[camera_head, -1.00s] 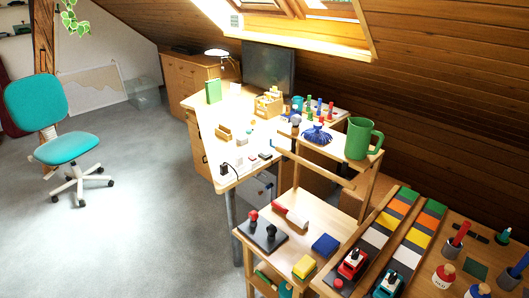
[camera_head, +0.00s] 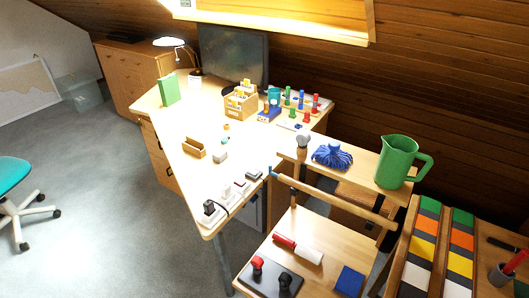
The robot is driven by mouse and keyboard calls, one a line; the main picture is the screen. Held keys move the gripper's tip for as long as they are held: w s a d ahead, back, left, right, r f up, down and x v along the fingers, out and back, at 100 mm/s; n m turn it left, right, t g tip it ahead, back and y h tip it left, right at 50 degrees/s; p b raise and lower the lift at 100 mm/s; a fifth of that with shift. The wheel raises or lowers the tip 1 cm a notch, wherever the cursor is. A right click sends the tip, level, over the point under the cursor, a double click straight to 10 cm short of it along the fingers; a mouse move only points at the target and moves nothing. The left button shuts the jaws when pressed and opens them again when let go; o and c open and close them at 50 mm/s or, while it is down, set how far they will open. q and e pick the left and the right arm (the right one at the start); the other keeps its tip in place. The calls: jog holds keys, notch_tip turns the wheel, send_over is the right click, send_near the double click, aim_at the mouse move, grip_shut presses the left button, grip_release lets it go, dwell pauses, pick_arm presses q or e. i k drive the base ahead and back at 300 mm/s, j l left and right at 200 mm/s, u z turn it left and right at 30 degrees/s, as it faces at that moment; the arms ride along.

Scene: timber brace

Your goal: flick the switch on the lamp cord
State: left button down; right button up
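A desk lamp (camera_head: 170,42) with a pale round head stands at the far back left of the light wooden desk (camera_head: 187,133), beside the monitor. At the desk's near end a dark cord runs by a black plug (camera_head: 210,209) and a white block (camera_head: 225,197). Small pale pieces (camera_head: 241,186) lie behind them in a row; I cannot tell which of them is the lamp's switch. Neither of my grippers is in view.
A wooden cart (camera_head: 310,229) with a green jug (camera_head: 397,162) and a blue brush-like bundle (camera_head: 332,154) stands right of the desk. A wooden box (camera_head: 241,104) and green book (camera_head: 169,89) are on the desk. Grey floor at left is open around the teal chair (camera_head: 14,185).

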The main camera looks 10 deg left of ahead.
aim_at(252, 170)
jog(key=i+j+z, duration=0.25)
jog(key=j, duration=0.3)
jog(key=i+j+z, duration=0.25)
jog(key=i+j, duration=0.15)
jog(key=j, duration=0.25)
